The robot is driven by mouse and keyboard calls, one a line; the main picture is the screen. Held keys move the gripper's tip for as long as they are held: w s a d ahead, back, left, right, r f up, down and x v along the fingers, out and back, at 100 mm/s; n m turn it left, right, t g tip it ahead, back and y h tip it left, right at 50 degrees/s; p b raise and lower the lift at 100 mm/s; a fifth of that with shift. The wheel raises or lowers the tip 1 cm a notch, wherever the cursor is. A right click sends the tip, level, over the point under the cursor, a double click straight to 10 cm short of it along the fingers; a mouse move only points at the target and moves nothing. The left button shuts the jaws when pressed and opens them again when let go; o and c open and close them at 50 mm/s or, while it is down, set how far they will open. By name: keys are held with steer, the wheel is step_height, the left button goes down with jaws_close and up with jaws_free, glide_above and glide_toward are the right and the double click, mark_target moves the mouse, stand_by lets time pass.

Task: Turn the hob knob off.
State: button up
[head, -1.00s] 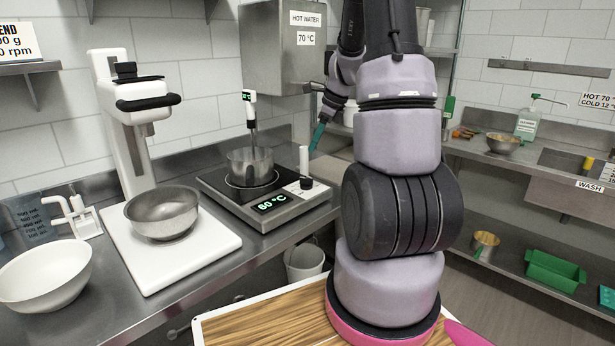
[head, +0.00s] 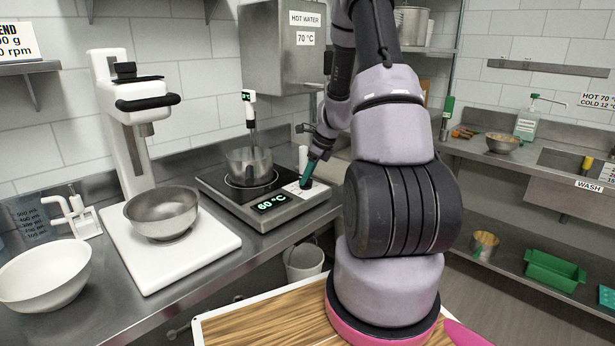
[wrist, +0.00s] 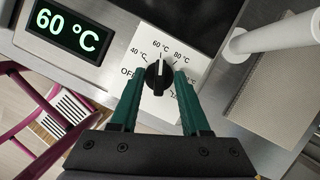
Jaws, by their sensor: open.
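The hob knob (wrist: 158,75) is black with a white pointer line, on a white dial plate (wrist: 166,48) marked OFF, 40 °C, 60 °C and 80 °C. Its pointer is up, toward the 60 °C mark. My gripper (wrist: 160,78) is open, with its green fingers on either side of the knob; I cannot tell whether they touch it. In the head view my gripper (head: 306,181) is down at the front right of the hob (head: 223,194) and hides the knob. The hob display (head: 272,202) reads 60 °C.
A metal pot (head: 249,166) with a probe stands on the hob. A white cylinder (wrist: 270,38) stands right of the knob on the hob's side. A mixer (head: 125,130) and a steel bowl (head: 162,212) are to the left on the counter.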

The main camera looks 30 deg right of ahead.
jaws_close()
steer(key=shift+n, duration=0.4)
steer(key=n+g+y, duration=0.1)
steer(key=n, duration=0.2)
steer(key=shift+w+d+f+n, duration=0.1)
steer(key=shift+n, duration=0.2)
steer(key=n+g, duration=0.2)
steer(key=n, duration=0.2)
steer(key=shift+w, duration=0.1)
steer(key=n+g, duration=0.1)
steer(key=n, duration=0.4)
steer(key=shift+w+g, duration=0.1)
steer(key=shift+g, duration=0.3)
steer(key=shift+w+n+g+h, duration=0.15)
steer(key=shift+n+g, duration=0.25)
steer(key=shift+n, duration=0.75)
steer(key=shift+s+n+g+h, duration=0.1)
steer(key=shift+n+g+h, duration=0.25)
steer(key=shift+n, duration=0.8)
